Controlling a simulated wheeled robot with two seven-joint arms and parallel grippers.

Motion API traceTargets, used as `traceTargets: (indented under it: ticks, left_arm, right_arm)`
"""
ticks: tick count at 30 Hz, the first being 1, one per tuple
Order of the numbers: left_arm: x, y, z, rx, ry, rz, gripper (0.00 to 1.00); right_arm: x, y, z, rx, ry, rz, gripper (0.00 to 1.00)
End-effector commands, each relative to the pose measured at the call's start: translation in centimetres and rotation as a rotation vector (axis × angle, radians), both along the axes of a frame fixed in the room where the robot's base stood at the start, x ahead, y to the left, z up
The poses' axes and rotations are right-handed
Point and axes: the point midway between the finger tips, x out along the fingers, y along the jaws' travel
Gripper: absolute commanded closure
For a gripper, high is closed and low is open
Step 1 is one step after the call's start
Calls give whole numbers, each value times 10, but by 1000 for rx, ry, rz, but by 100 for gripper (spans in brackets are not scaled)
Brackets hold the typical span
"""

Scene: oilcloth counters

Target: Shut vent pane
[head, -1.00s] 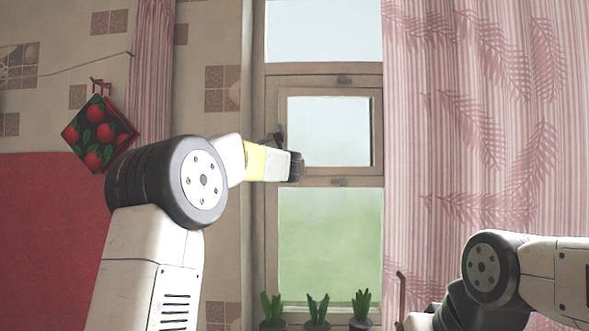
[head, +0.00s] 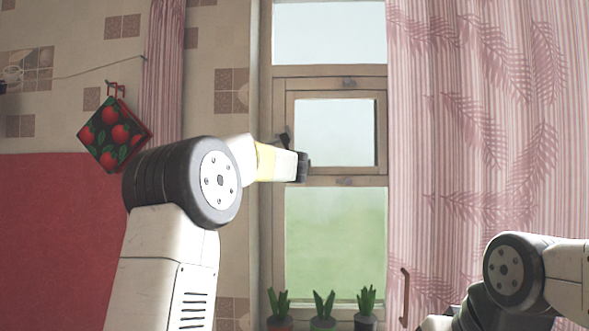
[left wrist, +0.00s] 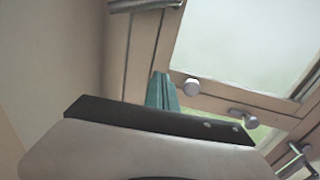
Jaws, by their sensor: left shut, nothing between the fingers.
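The vent pane (head: 334,131) is the small wood-framed pane in the middle of the window, with metal fittings above and below it. Whether it stands ajar is hard to tell in the head view. In the left wrist view my left gripper (left wrist: 161,90) shows as shut, empty greenish fingers close to the wooden frame. The pane's glass (left wrist: 245,45) and a round knob (left wrist: 192,87) are just right of them. My right gripper is out of view; only its arm shows at lower right.
Several potted plants (head: 323,308) stand along the sill below. A pink curtain (head: 480,120) hangs right of the window and a narrow one (head: 163,70) left. A red-brown upright handle (head: 405,297) stands near the right arm.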

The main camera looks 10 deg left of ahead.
Motion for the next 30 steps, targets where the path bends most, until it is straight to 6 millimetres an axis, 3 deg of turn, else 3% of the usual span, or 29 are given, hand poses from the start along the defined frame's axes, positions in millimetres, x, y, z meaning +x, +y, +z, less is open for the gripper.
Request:
traceTargets:
  ticks: [18, 26, 30]
  left_arm:
    - [-90, -7, 1, -2, 0, -3, 100]
    - [-101, -7, 0, -6, 1, -1, 100]
    - [-117, 11, -10, -155, 19, 38, 100]
  right_arm:
    - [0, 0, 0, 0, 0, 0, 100]
    - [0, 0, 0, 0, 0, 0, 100]
    - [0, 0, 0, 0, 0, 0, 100]
